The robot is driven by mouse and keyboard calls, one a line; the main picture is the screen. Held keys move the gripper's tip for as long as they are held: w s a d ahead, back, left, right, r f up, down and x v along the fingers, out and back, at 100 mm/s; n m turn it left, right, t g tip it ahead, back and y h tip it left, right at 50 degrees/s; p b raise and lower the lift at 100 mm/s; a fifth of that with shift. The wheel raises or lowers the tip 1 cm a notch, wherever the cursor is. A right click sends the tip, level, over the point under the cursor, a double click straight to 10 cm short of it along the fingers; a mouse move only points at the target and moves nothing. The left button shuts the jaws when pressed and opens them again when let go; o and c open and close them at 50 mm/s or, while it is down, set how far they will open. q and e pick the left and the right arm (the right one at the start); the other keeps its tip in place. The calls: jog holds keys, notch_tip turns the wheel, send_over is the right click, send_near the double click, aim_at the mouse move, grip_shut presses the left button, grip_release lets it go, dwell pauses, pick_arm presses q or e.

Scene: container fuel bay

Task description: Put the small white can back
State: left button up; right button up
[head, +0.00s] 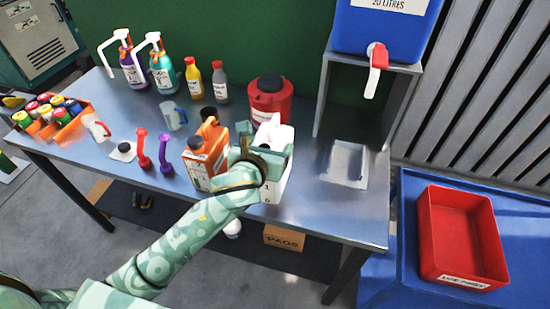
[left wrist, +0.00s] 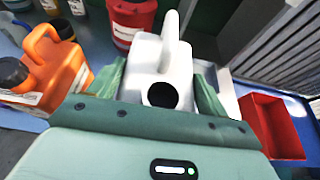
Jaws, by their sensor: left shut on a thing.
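The small white can (head: 274,190) is at the right-middle of the metal bench, upright as far as I can tell. My left gripper (head: 262,160) is shut on it, and my wrist hides part of the can in the head view. In the left wrist view the white can (left wrist: 165,65) stands between the two green fingers of my left gripper (left wrist: 160,95), with its handle up and a dark round opening facing the camera. I cannot tell whether its base touches the bench. My right gripper is not in view.
An orange can (head: 205,155) stands close on the left, and a red drum (head: 270,100) stands behind. A shallow metal tray (head: 347,163) lies to the right under the blue water container (head: 385,28). A red bin (head: 462,235) sits on a blue surface at the far right.

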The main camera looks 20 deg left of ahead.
pick_arm(q)
jog(key=w+f+b, duration=0.1)
jog(key=f, duration=0.1)
jog(key=w+a+f, duration=0.1)
jog(key=f, duration=0.2)
jog(key=w+f+b, duration=0.1)
jog(key=f, duration=0.1)
jog(key=shift+w+a+f+b, duration=0.1)
jog(key=shift+a+f+b, duration=0.05)
jog(key=shift+a+b, duration=0.2)
jog(key=o, duration=2)
jog(key=shift+f, duration=0.2)
jog(key=shift+o, duration=0.2)
jog(key=shift+s, duration=0.2)
